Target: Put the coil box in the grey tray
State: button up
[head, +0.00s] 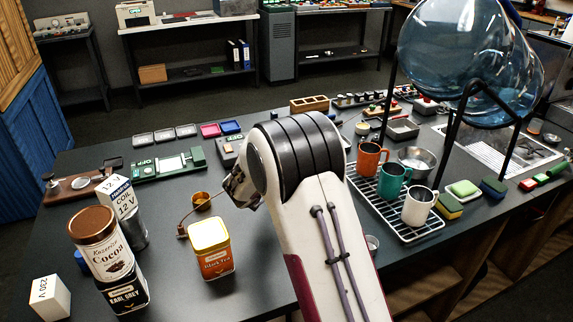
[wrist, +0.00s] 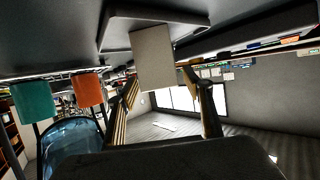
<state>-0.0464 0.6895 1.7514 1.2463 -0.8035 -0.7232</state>
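My gripper (wrist: 163,80) is open in the wrist view, which is upside down. A plain beige box (wrist: 152,55) is at its fingertips, one finger close to each side, with a gap at the right finger. The box seems to stand on a dark grey tray-like surface (wrist: 115,22); I cannot tell if it is inside a rim. In the head view my arm hides the fingertips and this box. A white box labelled as a 12 V coil (head: 120,200) stands at the left, and a white 230 V box (head: 50,298) is at the lower left. A grey tray (head: 403,129) lies at the back right.
Mugs (head: 393,180) stand on a wire rack at the right, below a large glass flask (head: 465,60). Small trays (head: 165,134) line the back left.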

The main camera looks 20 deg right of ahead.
jog(key=shift+r, duration=0.1)
jog(key=shift+s+a+r, duration=0.2)
jog(key=shift+a+r, duration=0.05)
jog(key=v, duration=0.6)
jog(key=shift+s+a, duration=0.25)
jog(key=shift+s, duration=0.05)
jog(key=shift+r, duration=0.2)
dwell(0.5)
jog(key=s+a+r+n+t+y, duration=0.25)
jog(key=a+r+y, duration=0.35)
jog(key=a+r, duration=0.35)
jog(key=s+a+r+n+y, duration=0.4)
jog(key=s+a+r+y, duration=0.1)
jog(key=s, duration=0.4)
jog(key=s+d+f+n+g, duration=0.1)
jog(key=s+d+f+g, duration=0.1)
jog(key=s, duration=1.3)
jog(key=s+d+f+n+g+h, duration=0.1)
jog(key=s+f+g, duration=0.3)
jog(key=s, duration=1.2)
jog(key=shift+d+f, duration=0.35)
jog(key=shift+d, duration=0.45)
